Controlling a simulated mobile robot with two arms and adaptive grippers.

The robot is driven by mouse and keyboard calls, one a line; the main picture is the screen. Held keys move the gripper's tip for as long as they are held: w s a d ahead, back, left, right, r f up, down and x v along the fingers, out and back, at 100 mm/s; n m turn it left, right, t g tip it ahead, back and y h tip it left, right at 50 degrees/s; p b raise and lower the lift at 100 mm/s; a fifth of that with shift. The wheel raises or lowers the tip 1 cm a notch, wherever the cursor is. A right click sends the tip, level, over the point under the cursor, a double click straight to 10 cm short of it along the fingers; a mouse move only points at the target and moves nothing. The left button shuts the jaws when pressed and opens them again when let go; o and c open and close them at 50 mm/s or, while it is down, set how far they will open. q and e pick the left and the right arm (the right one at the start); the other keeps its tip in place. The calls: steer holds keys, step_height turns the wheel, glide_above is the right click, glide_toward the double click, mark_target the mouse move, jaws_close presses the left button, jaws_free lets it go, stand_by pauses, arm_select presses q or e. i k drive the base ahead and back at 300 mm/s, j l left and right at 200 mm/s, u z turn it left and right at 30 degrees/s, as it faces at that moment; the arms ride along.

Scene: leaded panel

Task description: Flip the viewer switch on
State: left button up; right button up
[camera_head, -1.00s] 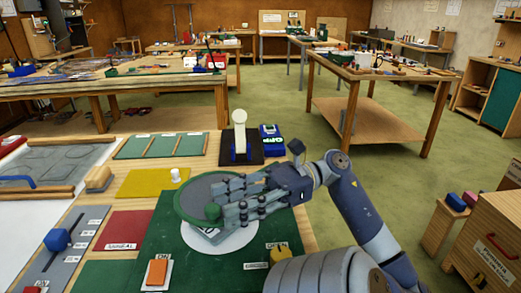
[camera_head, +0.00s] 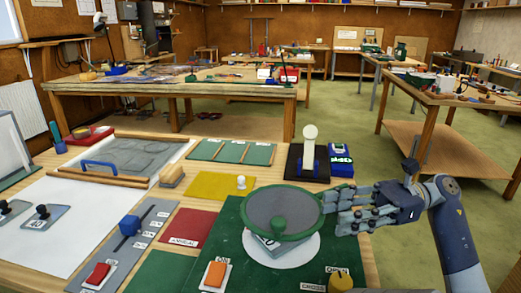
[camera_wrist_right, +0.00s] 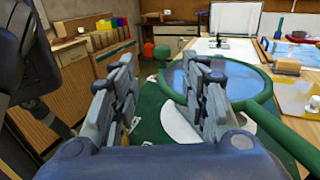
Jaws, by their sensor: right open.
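An orange rocker switch (camera_head: 215,274) sits on a white plate on the green mat, near the front. A red rocker switch (camera_head: 97,273) sits farther left on a grey panel. I cannot read which one is marked for the viewer. A green-rimmed round viewer (camera_head: 282,212) stands over a white disc on the mat. My right gripper (camera_head: 350,209) is at the viewer's right side, with its fingers close to the rim; I cannot tell if they touch. In the right wrist view the gripper (camera_wrist_right: 165,85) is open and empty, with the viewer beyond. My left gripper is not in view.
A blue slider knob (camera_head: 129,225) stands on the grey panel. A yellow knob (camera_head: 340,281) is at the mat's front right. A white lamp-like post (camera_head: 309,145) and a blue box (camera_head: 341,162) stand behind the viewer. The mat between viewer and orange switch is clear.

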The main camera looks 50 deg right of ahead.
mark_target(216, 275)
steer(key=k+l, duration=0.2)
steer(key=l, duration=0.2)
steer(key=k+l, duration=0.45)
steer(key=l, duration=0.3)
